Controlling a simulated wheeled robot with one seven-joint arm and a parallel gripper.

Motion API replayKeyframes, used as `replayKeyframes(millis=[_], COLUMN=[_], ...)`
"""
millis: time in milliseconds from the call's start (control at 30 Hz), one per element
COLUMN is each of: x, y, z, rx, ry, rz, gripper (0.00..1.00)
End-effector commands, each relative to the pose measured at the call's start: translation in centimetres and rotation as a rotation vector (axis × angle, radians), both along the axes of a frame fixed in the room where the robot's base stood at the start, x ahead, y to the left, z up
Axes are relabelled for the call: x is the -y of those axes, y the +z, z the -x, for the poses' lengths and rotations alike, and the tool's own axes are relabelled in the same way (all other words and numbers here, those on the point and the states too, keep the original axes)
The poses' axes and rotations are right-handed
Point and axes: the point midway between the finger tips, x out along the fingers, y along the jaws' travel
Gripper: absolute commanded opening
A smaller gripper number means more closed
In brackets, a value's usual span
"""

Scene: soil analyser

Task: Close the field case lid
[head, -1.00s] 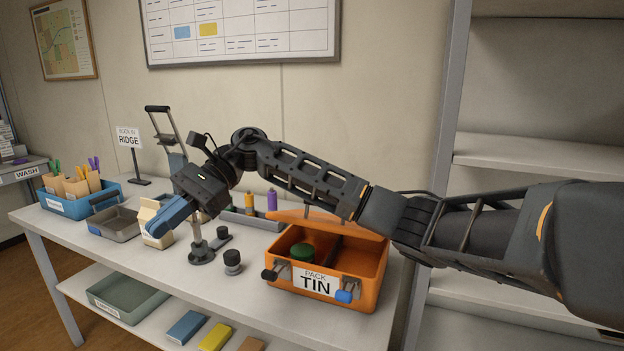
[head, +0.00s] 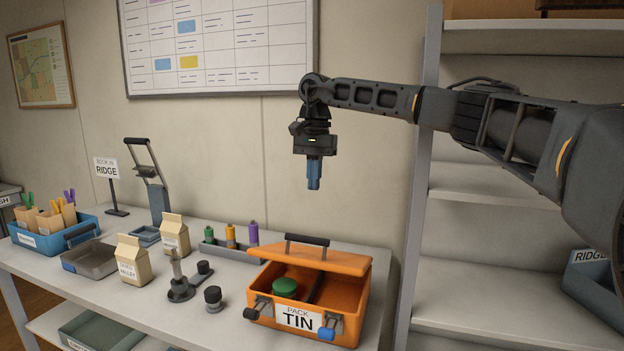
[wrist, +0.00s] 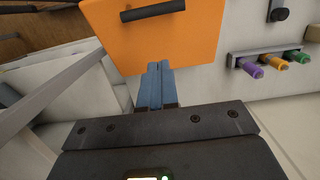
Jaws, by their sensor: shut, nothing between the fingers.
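The orange field case (head: 350,290) stands on the table with a "PACK TIN" label on its front. Its lid (head: 340,260) is partly open, tilted up over the rear with a dark handle on top. A round green item (head: 285,286) shows inside. My gripper (head: 313,188) points down, shut and empty, in the air above and behind the lid. In the wrist view, the blue fingers (wrist: 157,72) appear just below the orange lid (wrist: 145,45), with its handle beyond; the height gap is unclear.
A rack with green, yellow and purple vials (head: 230,240) stands behind the case at left. A black knob (head: 212,298), a small stand (head: 178,285) and two cartons (head: 133,262) are left of it. Grey shelves (head: 510,240) rise at right.

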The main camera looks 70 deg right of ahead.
Motion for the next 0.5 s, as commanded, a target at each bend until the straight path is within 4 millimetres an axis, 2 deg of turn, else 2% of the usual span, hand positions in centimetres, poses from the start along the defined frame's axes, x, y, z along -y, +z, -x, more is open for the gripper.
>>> replayKeyframes(millis=[300, 500], x=[-0.9, -3.0], y=[-6.2, -8.0], z=[0.1, 0.2], rx=[0.001, 0.002], ry=[0.0, 0.002], rz=[-0.004, -0.003], gripper=[0.0, 0.0])
